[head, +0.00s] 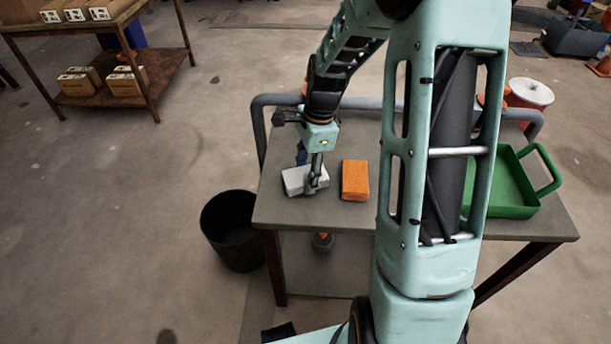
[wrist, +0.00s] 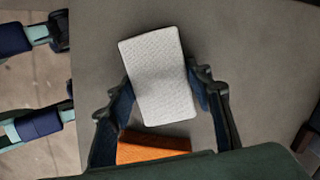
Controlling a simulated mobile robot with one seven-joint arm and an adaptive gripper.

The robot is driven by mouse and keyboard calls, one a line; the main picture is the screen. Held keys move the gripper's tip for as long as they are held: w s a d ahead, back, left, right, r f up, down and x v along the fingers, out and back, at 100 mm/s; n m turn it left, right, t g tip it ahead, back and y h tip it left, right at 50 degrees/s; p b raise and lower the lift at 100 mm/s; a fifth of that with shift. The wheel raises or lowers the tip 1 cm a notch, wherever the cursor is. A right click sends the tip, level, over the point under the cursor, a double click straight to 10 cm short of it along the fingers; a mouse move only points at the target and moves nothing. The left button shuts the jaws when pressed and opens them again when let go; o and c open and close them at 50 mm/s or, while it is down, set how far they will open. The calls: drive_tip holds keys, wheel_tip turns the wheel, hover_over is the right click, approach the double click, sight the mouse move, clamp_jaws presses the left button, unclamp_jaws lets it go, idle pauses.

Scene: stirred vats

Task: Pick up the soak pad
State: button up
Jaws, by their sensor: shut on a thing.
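The soak pad, a white textured rectangular block (head: 294,182), is at the left part of the grey table. It also shows in the wrist view (wrist: 157,72), slightly turned, with a finger against each long side. My gripper (head: 316,183) is shut on it from above. In the wrist view, my gripper (wrist: 165,90) has its two dark fingers reaching along the pad's sides. I cannot tell whether the pad touches the tabletop or is just above it.
An orange block (head: 355,181) lies close to the right of the pad. A green tray with handles (head: 512,211) stands at the right of the table (head: 330,215). A black bin (head: 233,232) stands on the floor by the table's left edge. A rail runs behind.

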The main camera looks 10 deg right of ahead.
sight(305, 176)
drive_tip(key=shift+r, duration=0.1)
drive_tip(key=shift+r, duration=0.25)
drive_tip(key=r, duration=0.2)
drive_tip(key=r+p, duration=0.1)
drive_tip(key=shift+s+d+r, duration=0.1)
drive_tip(key=shift+s+r, duration=0.1)
drive_tip(key=shift+s, duration=0.05)
drive_tip(key=s+d+r+p, duration=0.3)
drive_tip(key=s+r, duration=0.6)
drive_tip(key=s, duration=0.4)
drive_tip(key=shift+d, duration=0.25)
